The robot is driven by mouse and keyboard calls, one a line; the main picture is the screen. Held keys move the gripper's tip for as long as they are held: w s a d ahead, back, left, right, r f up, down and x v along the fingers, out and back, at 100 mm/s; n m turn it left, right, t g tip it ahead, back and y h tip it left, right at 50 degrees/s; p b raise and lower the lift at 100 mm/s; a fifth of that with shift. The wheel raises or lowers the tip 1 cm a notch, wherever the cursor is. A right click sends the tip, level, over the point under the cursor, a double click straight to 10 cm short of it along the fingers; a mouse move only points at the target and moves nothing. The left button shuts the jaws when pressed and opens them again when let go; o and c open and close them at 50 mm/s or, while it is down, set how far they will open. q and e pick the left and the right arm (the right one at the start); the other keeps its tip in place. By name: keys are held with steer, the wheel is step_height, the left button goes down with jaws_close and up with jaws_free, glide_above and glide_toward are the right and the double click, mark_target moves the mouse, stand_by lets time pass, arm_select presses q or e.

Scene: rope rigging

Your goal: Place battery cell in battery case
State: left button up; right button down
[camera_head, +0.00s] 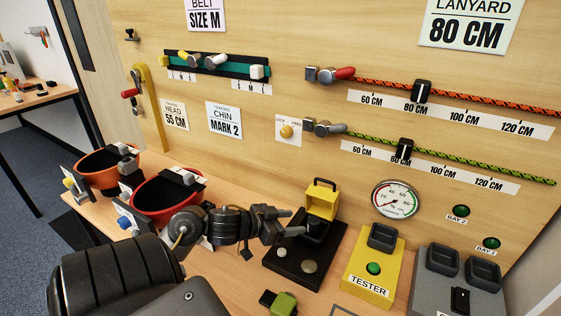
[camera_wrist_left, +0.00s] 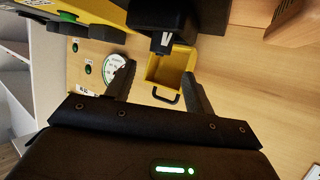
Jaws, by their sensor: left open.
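My left gripper (camera_head: 285,224) is open, with its fingers pointing at a black case-like block (camera_head: 313,228) that has a raised yellow lid (camera_head: 322,200). In the left wrist view the hollow yellow lid (camera_wrist_left: 172,68) lies beyond and between the two open fingertips (camera_wrist_left: 158,73), with its dark handle toward me. Contact cannot be told. The black block (camera_wrist_left: 160,20) is at the top there. A small green and black object (camera_head: 281,302), possibly the battery cell, lies at the bottom edge of the head view, partly cut off. My right gripper is not in view.
The black base (camera_head: 290,262) under the block carries two round buttons. A yellow tester (camera_head: 372,262) stands right of it, then a grey unit (camera_head: 455,278) with black sockets. The wooden rigging board (camera_head: 280,90) rises behind.

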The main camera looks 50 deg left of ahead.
arm_select(q)
steer(key=v, duration=0.3)
steer(key=shift+s+r, duration=0.1)
steer(key=shift+s, duration=0.15)
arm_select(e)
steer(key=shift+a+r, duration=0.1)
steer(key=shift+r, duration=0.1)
